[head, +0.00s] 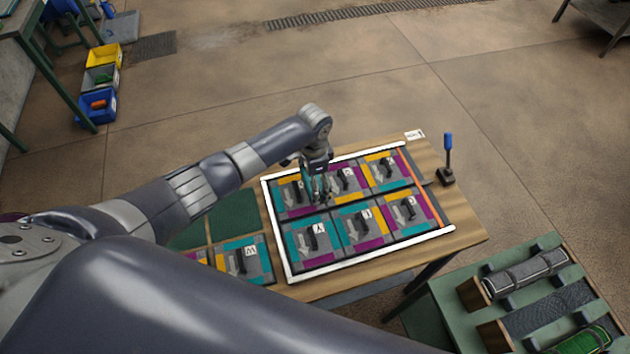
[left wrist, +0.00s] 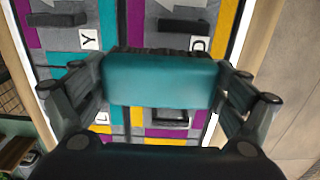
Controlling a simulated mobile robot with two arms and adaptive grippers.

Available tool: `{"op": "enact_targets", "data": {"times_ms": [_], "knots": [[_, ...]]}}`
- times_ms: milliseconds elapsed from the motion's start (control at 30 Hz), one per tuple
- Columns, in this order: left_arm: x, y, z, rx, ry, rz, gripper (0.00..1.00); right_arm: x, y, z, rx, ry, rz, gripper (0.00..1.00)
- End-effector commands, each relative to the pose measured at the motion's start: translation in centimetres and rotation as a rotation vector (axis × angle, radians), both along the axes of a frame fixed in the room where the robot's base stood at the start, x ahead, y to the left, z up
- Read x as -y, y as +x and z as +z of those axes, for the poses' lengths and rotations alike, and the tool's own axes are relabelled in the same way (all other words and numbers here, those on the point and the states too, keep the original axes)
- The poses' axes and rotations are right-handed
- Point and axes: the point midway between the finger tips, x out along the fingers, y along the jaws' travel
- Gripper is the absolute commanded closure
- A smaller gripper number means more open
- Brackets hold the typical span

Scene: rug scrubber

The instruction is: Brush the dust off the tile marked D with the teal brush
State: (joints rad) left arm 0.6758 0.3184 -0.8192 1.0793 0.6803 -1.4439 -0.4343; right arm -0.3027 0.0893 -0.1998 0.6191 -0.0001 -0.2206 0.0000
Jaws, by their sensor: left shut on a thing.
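My left gripper (head: 320,192) is shut on the teal brush (left wrist: 160,80), whose block spans between the fingers in the left wrist view. Dark bristles show along the block's far edge. The gripper points down over the back-left part of the framed tile panel. The tile marked D (left wrist: 198,44) shows just beyond the brush in the left wrist view, partly covered by it. In the head view this tile (head: 291,194) is partly behind the gripper. I cannot tell whether the bristles touch it, and dust is not clearly visible. My right gripper is not in view.
A white-edged frame (head: 283,252) holds several patterned tiles, including one marked Y (head: 313,240). A tile marked W (head: 243,260) lies outside it at left. A blue-handled tool (head: 448,150) stands at the table's right. A green rack (head: 445,310) with rolls stands front right.

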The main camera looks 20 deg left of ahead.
Motion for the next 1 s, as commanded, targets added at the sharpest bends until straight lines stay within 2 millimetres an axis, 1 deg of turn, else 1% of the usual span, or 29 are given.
{"op": "enact_targets", "data": {"times_ms": [33, 200, 333, 567, 600, 667, 700, 867, 1000], "knots": [[0.0, 0.1, 1.3, 0.001, -0.001, 0.001, 0.42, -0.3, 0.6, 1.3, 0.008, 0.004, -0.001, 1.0], [-0.1, 0.3, 3.0, 0.002, -0.001, 0.003, 0.42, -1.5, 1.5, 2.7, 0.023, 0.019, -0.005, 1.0], [-0.1, 0.4, 3.5, 0.002, -0.001, 0.004, 0.42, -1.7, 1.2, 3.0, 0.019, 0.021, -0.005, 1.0], [-0.1, 0.4, 3.4, 0.002, -0.001, 0.005, 0.42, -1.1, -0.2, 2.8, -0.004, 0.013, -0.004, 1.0], [-0.1, 0.4, 3.4, 0.002, -0.001, 0.005, 0.13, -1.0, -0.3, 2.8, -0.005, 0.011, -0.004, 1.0], [-0.1, 0.4, 3.4, 0.002, -0.001, 0.005, 0.27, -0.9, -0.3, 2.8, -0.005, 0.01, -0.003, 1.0], [-0.1, 0.5, 3.4, 0.002, -0.001, 0.005, 0.36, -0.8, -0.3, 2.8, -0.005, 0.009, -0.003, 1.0], [-0.1, 0.5, 3.8, 0.003, -0.001, 0.005, 0.37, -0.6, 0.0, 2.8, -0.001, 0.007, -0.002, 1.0], [-0.1, 0.5, 4.8, 0.005, -0.003, 0.005, 0.37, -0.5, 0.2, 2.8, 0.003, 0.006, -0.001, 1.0]]}}
